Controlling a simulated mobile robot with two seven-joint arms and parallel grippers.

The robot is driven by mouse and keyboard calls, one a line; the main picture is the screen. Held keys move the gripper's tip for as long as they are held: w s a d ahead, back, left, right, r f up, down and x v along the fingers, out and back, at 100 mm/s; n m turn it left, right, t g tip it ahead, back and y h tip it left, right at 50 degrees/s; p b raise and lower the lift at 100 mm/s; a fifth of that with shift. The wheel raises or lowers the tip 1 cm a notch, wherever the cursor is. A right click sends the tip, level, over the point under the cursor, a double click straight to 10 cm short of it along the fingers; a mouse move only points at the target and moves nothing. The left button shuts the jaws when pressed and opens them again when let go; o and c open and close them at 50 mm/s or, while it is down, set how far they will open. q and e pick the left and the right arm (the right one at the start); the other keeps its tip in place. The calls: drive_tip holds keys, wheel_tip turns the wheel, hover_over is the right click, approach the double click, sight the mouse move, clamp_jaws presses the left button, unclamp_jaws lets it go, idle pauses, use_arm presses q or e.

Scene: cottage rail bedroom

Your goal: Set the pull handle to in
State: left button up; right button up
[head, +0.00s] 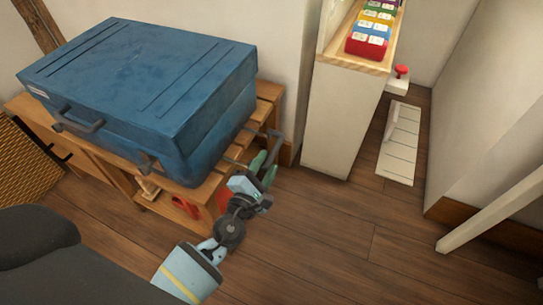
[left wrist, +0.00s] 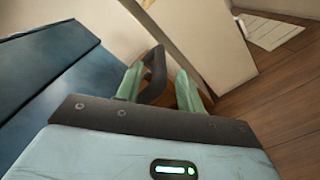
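A blue suitcase (head: 140,75) lies flat on a slatted wooden bench; its side also shows in the left wrist view (left wrist: 50,75). The dark pull handle (head: 275,140) stands out from the suitcase's right end on thin rods, so it is extended. In the left wrist view the handle's dark bar (left wrist: 157,72) lies between the green fingers, nearer the left one, with a gap to the right one. My left gripper (head: 264,165) is open around or just short of the handle; exact depth is unclear. My right gripper is not in view.
A white shelf unit (head: 340,120) holding coloured boxes (head: 370,30) stands right of the bench (head: 268,92). A wicker basket (head: 25,165) is at left. A red item (head: 185,207) is under the bench. A white slatted panel (head: 400,155) lies on the floor. Floor in front is clear.

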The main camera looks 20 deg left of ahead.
sight(271, 155)
use_arm(q)
drive_tip(key=shift+w, duration=1.85)
drive_tip(key=shift+c, duration=0.4)
drive_tip(key=shift+s+f, duration=0.1)
clamp_jaws()
